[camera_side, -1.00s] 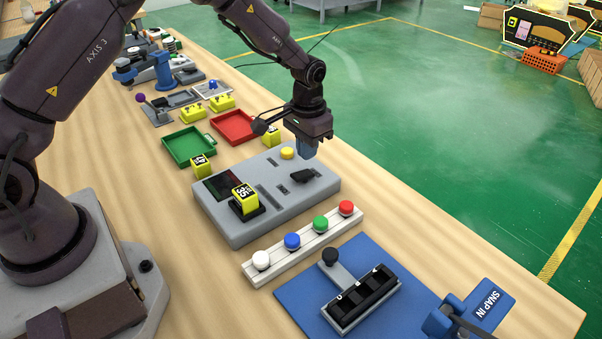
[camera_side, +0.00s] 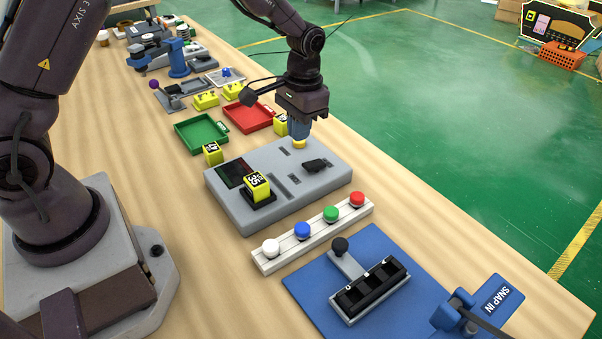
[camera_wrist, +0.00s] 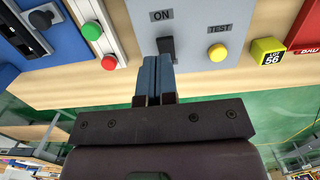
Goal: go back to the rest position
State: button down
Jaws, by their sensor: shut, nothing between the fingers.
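My gripper (camera_side: 299,128) is above the far end of the grey panel (camera_side: 225,207), close over the yellow button (camera_side: 299,143) in the side view. In the wrist view its two blue fingers (camera_wrist: 156,62) are together and empty, near the black switch (camera_wrist: 166,46) marked ON. The yellow TEST button (camera_wrist: 217,53) stands clear to their right there. A yellow block (camera_side: 257,185) sits on the panel's near side. Whether the fingers touch the panel cannot be told.
A rail (camera_side: 270,262) with white, blue, green and red buttons lies in front of the panel. A blue board (camera_side: 372,245) with a black holder is at the near right. Green (camera_side: 186,150) and red (camera_side: 268,123) trays and yellow blocks stand behind. Green floor lies beyond the table edge.

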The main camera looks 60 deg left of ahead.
jog(key=s+d+r+t, duration=0.1)
jog(key=s+r+t, duration=0.5)
jog(key=s+r, duration=1.4)
jog(key=shift+s+d+r+t, duration=0.15)
jog(key=shift+s+r+t, duration=0.2)
jog(key=shift+s, duration=0.65)
